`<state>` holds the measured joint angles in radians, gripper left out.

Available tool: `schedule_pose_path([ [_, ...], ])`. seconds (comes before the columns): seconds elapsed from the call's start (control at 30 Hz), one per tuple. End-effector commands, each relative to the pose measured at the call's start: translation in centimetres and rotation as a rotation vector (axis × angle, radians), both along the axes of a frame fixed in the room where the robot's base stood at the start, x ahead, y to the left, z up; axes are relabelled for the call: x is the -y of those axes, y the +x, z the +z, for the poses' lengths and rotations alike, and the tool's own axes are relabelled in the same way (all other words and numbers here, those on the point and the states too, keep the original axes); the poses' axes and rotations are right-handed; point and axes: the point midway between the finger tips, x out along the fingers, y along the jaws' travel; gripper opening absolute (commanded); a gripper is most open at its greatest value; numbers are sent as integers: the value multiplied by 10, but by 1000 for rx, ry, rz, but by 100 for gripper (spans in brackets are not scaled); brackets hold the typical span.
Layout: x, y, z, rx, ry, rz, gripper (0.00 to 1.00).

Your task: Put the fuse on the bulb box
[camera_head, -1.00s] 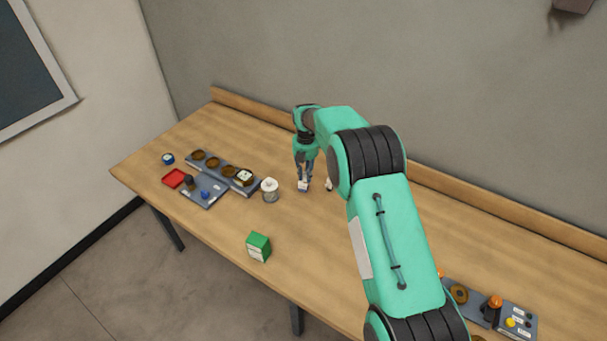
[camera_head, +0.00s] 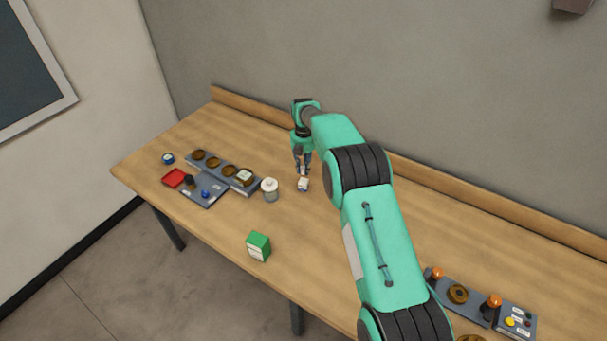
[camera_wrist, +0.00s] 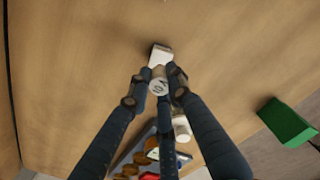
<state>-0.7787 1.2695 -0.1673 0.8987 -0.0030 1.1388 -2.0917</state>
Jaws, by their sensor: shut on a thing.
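My gripper (camera_wrist: 155,88) is shut on the fuse, a small pale cylinder (camera_wrist: 158,73) with a light round end. In the head view my gripper (camera_head: 302,168) points down over the table, just above and behind a small white box (camera_head: 302,185), which I take as the bulb box. The wrist view shows this white box (camera_wrist: 160,53) just beyond the fuse, partly covered by it. I cannot tell whether the fuse touches the box.
A white-lidded jar (camera_head: 270,189) stands close to the left. A green carton (camera_head: 258,246) stands nearer the front edge. Grey panels with round brown sockets (camera_head: 212,163) and a red tray (camera_head: 175,178) lie farther left. Another panel with orange bulbs (camera_head: 493,303) is at right.

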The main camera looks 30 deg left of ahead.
Motion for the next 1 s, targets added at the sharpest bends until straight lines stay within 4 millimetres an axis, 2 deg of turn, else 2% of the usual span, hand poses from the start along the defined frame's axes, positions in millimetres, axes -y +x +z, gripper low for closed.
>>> schedule_pose_path([
  [0.37,0,0,-31,-1,-1,0,1],
  [0.87,0,0,-38,0,0,0,1],
  [0.9,0,0,-38,0,0,0,25],
  [0.97,0,0,-38,0,0,0,37],
  [1.0,0,0,-37,0,0,0,38],
])
